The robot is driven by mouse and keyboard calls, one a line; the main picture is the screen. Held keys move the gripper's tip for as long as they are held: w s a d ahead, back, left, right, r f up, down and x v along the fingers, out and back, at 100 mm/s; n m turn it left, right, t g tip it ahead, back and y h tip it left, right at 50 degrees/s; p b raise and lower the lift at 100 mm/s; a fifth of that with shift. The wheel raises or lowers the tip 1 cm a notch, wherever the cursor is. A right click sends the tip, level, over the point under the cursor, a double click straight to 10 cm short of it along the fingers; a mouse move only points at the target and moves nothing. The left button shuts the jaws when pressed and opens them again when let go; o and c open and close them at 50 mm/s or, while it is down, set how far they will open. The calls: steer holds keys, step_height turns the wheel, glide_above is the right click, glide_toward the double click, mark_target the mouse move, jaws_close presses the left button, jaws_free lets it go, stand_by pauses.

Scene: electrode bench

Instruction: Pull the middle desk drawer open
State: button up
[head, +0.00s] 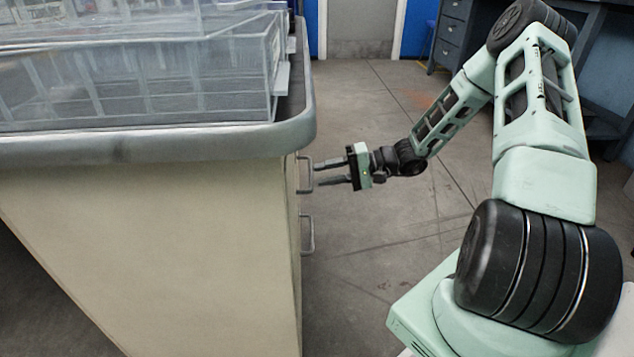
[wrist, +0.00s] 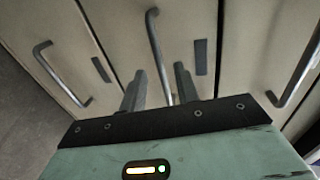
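In the wrist view three drawer fronts lie side by side, each with a metal bar handle. The middle drawer (wrist: 200,25) carries the middle handle (wrist: 155,45), whose end shows between my two fingers. My gripper (head: 316,175) is open, with a gap between its dark fingers. In the head view it points left, its fingertips close beside the upper visible handle (head: 309,188). The fingers also show in the wrist view (wrist: 158,80). I cannot tell whether they touch the handle. The drawer fronts look flush; they are mostly hidden from the head view.
The desk (head: 180,240) has a thick rounded top edge, with clear plastic bins (head: 140,85) on it. A lower handle (head: 308,235) sticks out below my gripper. The floor (head: 370,250) right of the desk is open. A dark drawer cabinet (head: 452,35) stands behind.

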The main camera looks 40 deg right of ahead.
steer(key=shift+b+x, duration=0.3)
steer(key=shift+x, duration=1.05)
jaws_close()
steer(key=shift+d, duration=0.1)
steer(key=f+p+v, duration=0.2)
steer(key=p+v, duration=0.1)
steer(key=v, duration=1)
steer(key=d+f+p+v, duration=0.1)
steer(key=f+p+v, duration=0.2)
steer(key=v, duration=1)
steer(key=shift+s+d+p, duration=0.25)
steer(key=shift+s+p, duration=0.2)
steer(key=shift+p, duration=0.25)
jaws_free()
